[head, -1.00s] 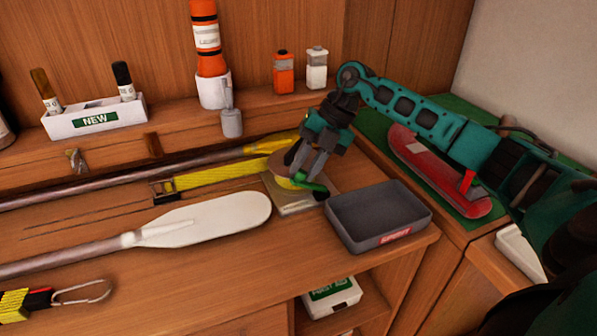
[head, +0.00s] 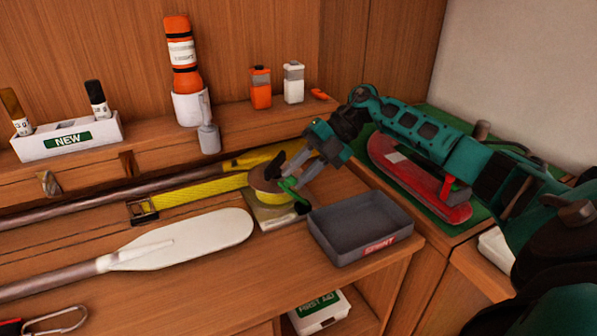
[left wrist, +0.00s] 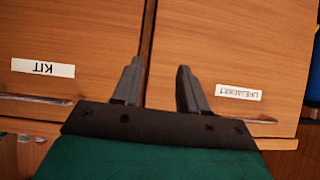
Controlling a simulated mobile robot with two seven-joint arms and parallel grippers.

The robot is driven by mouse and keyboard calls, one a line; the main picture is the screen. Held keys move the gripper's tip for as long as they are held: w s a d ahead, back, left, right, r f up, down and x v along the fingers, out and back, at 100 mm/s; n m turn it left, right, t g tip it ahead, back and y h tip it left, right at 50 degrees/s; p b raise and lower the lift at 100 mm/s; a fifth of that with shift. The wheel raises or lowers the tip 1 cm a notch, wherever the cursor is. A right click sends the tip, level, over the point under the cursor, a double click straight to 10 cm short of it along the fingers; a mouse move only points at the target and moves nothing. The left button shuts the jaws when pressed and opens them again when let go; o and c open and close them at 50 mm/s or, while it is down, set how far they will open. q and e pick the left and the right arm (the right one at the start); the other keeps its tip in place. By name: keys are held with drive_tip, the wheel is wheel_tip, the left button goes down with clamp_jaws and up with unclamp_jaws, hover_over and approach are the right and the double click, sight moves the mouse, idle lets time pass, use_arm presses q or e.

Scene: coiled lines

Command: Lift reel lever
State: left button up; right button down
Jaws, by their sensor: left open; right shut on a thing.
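A reel (head: 262,196) wound with yellow webbing, with a brown top, sits on a pale square base plate (head: 277,221) on the bench. A green lever (head: 292,190) shows at its right side. My right gripper (head: 287,178) reaches in from the right and is shut on the lever. Its fingers hide part of the lever and reel, so the exact contact is unclear. Yellow webbing (head: 200,194) runs left from the reel to a metal buckle. In the left wrist view, my left gripper (left wrist: 158,82) is open and empty in front of labelled cabinet doors (left wrist: 225,60).
A dark grey tray (head: 360,228) stands just right of the reel. A white paddle (head: 195,240) lies to the left. A red object (head: 410,178) lies on a green mat beyond the tray.

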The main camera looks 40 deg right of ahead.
drive_tip(key=shift+r, duration=0.1)
drive_tip(key=c, duration=0.9)
unclamp_jaws()
drive_tip(key=v, duration=1.3)
